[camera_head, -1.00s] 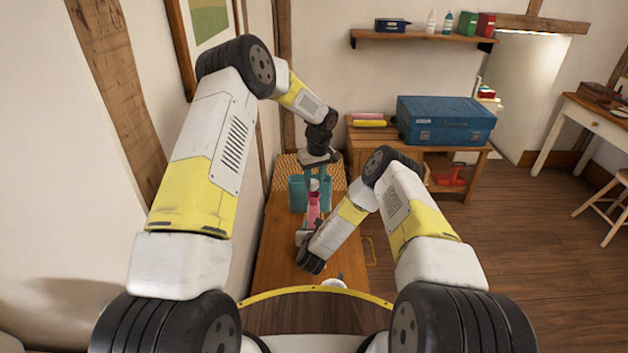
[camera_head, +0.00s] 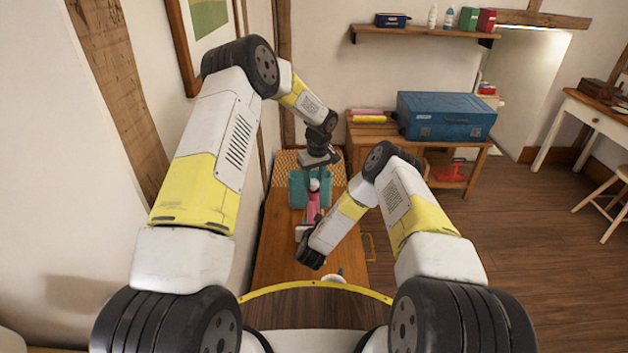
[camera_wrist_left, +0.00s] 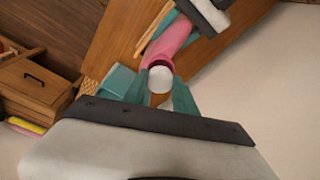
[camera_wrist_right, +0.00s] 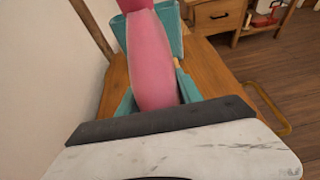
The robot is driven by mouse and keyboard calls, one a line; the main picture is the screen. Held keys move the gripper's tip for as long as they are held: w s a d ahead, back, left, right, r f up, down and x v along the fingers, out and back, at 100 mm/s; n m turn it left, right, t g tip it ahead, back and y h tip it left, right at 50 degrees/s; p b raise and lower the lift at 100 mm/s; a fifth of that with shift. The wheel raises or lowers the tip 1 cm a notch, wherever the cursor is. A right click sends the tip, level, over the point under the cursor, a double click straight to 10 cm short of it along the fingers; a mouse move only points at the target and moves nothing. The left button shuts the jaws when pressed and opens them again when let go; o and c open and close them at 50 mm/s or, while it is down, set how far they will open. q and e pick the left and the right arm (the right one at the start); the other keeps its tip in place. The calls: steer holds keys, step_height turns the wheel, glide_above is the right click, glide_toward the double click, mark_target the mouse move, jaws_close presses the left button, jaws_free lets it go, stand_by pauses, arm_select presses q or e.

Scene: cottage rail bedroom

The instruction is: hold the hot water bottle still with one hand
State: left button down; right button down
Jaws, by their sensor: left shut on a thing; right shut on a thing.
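The pink hot water bottle (camera_head: 312,203) stands roughly upright over the wooden table. In the right wrist view (camera_wrist_right: 155,60) it fills the space between the teal fingers. My right gripper (camera_head: 307,228) is shut on its body from the near side. A round white piece, seemingly its stopper (camera_wrist_left: 161,80), is at the bottle's top end. My left gripper (camera_head: 315,179) comes from above and is shut on this white piece between its teal fingers. The fingertips are small and partly hidden in the head view.
A teal box (camera_head: 298,190) stands right behind the bottle, by a woven surface (camera_head: 287,160). A white round item (camera_head: 334,279) lies at the table's near end. A blue case (camera_head: 445,117) sits on a wooden cabinet (camera_head: 370,132). The wall is close on the left.

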arm_select(q)
steer(key=shift+f, duration=0.55)
steer(key=m, duration=0.3)
steer(key=m+h, duration=0.1)
steer(key=m, duration=0.1)
steer(key=shift+a+m, duration=0.2)
steer(key=shift+m, duration=0.2)
steer(key=m, duration=0.3)
steer(key=shift+m+h, duration=0.3)
steer(key=shift+m, duration=0.1)
steer(key=m, duration=0.3)
steer(key=shift+m, duration=0.4)
steer(key=c, duration=1)
jaws_free()
steer(key=shift+r, duration=0.15)
